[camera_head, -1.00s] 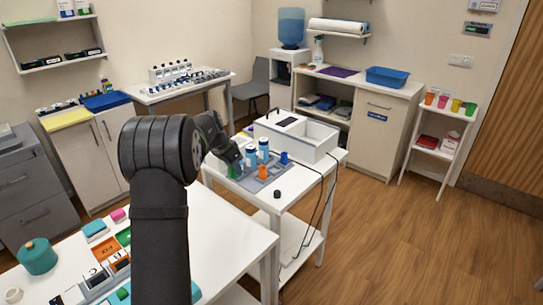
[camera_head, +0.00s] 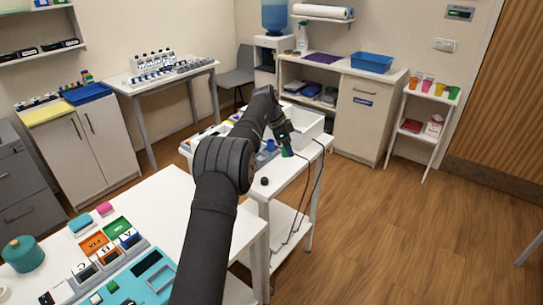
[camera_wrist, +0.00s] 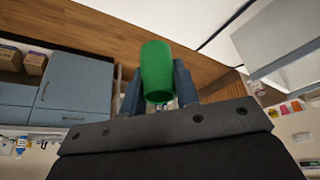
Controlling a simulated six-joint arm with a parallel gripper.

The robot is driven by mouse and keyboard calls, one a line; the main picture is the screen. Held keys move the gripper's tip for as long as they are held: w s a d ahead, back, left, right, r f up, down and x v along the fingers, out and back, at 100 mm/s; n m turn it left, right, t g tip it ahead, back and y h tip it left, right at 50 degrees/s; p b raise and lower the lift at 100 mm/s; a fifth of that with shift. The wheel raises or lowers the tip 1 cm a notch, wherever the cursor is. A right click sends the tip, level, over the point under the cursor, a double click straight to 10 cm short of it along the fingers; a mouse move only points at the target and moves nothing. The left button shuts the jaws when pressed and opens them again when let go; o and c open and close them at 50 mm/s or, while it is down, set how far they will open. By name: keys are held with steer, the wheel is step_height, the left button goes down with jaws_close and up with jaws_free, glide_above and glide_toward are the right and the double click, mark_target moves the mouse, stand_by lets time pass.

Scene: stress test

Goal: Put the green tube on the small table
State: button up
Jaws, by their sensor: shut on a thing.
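My gripper (camera_head: 284,137) is shut on the green tube (camera_head: 287,151) and holds it above the right side of the white trolley (camera_head: 284,185). In the wrist view the green tube (camera_wrist: 157,72) is clasped between both fingers (camera_wrist: 158,95), its near end showing as a dark opening. A small white table with a lower shelf (camera_head: 416,138) stands against the back right wall with coloured cups on top. Another white table (camera_head: 160,84) at the back left bears rows of bottles. I cannot tell which one the task means.
A white open box (camera_head: 308,126) stands on the trolley behind my gripper, and a small black cap (camera_head: 264,181) lies near its front edge. Dark cables (camera_head: 314,190) hang at its right side. The wooden floor (camera_head: 400,230) at the right is clear.

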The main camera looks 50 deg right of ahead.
glide_above(278, 166)
steer(key=w, duration=0.1)
steer(key=f, duration=0.3)
steer(key=shift+a+f, duration=0.35)
steer(key=shift+a, duration=0.05)
steer(key=shift+f, duration=2)
steer(key=o, duration=1)
steer(key=shift+f, duration=0.15)
steer(key=shift+o, duration=0.2)
steer(key=v, duration=1.2)
